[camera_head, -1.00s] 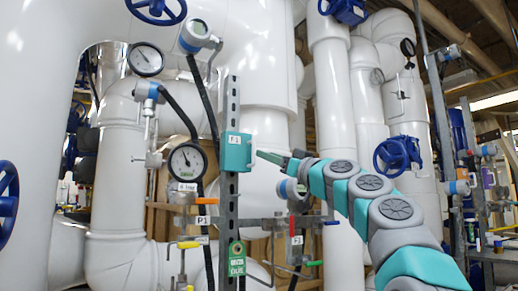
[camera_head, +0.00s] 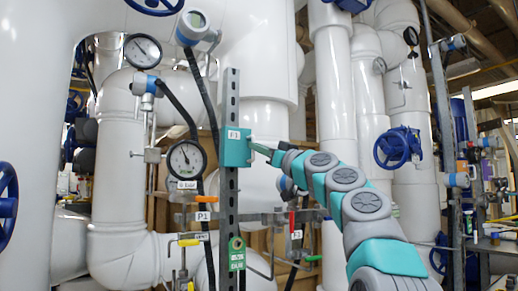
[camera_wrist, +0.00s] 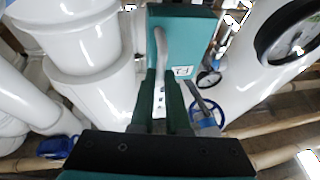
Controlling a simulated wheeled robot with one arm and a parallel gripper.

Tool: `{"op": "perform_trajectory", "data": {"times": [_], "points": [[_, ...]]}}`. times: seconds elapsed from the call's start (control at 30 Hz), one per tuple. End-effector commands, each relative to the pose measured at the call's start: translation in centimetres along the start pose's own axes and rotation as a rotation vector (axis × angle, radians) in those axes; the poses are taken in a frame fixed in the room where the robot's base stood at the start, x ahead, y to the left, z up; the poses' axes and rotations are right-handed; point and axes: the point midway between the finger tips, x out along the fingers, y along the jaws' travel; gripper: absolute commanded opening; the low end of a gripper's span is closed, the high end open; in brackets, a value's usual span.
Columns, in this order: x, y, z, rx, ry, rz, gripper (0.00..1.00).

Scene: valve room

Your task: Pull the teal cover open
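The teal cover (camera_head: 235,148) is a small box front with a white label, mounted on a grey upright post. It looks shut. In the wrist view the teal cover (camera_wrist: 190,38) fills the top middle, and a pale handle (camera_wrist: 160,48) stands out from it. My gripper (camera_head: 264,150) is at the cover's right side, level with the handle. In the wrist view my gripper (camera_wrist: 162,95) has its dark green fingers on either side of the handle, with a gap between them. I see no firm grip on the handle.
The grey post (camera_head: 230,200) carries a green tag (camera_head: 236,254) below the cover. A pressure gauge (camera_head: 186,160) is close on the left. Small valves and thin pipes sit below. Large white pipes (camera_head: 268,120) stand behind.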

Motion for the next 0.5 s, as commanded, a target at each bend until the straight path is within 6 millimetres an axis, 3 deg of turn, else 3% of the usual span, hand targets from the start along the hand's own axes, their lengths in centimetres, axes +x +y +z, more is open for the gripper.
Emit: {"op": "perform_trajectory", "data": {"times": [0.1, 0.5], "points": [[0.00, 0.01, 0.01, 0.000, 0.000, 0.000, 0.00], [0.00, 0.01, 0.02, 0.000, 0.000, 0.000, 0.00]]}}
